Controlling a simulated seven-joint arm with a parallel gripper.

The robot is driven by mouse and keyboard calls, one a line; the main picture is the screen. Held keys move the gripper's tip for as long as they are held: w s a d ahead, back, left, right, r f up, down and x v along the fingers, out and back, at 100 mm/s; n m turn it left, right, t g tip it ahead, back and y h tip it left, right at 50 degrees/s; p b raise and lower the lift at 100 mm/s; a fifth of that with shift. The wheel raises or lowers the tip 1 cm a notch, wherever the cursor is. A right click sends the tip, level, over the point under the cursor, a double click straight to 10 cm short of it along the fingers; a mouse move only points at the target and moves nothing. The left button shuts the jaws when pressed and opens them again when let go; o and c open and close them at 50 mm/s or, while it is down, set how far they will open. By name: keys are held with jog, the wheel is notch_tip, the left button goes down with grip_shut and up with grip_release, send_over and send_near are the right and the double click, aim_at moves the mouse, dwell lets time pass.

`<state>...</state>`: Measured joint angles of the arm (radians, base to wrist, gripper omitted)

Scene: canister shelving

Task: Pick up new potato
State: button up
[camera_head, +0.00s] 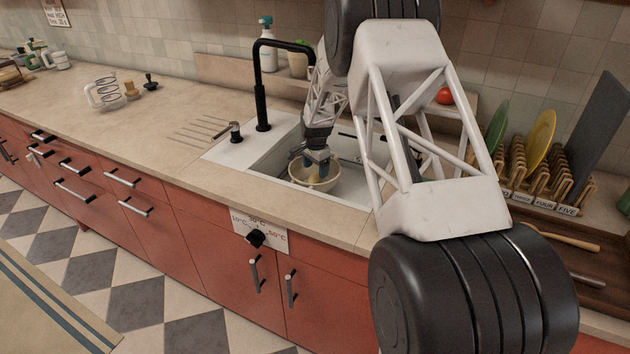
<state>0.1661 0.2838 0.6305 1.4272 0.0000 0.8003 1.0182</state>
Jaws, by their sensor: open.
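My gripper (317,168) is small in the view, reaching down over a pale bowl (298,181) in the sink. Its fingers are open and at the bowl's mouth, partly inside the rim. I cannot make out a new potato; the gripper covers much of the bowl's inside, and what lies there is too small to tell.
The white sink (238,153) has a black tap (261,95) behind it. A plate rack (545,185) with several plates stands at the right, and a red tomato-like item (445,96) sits on a ledge. The worktop (110,125) left of the sink is mostly clear.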

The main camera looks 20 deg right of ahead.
aim_at(315, 174)
jog(key=shift+a+f, duration=0.1)
jog(key=shift+f, duration=2.5)
jog(key=c, duration=1.1)
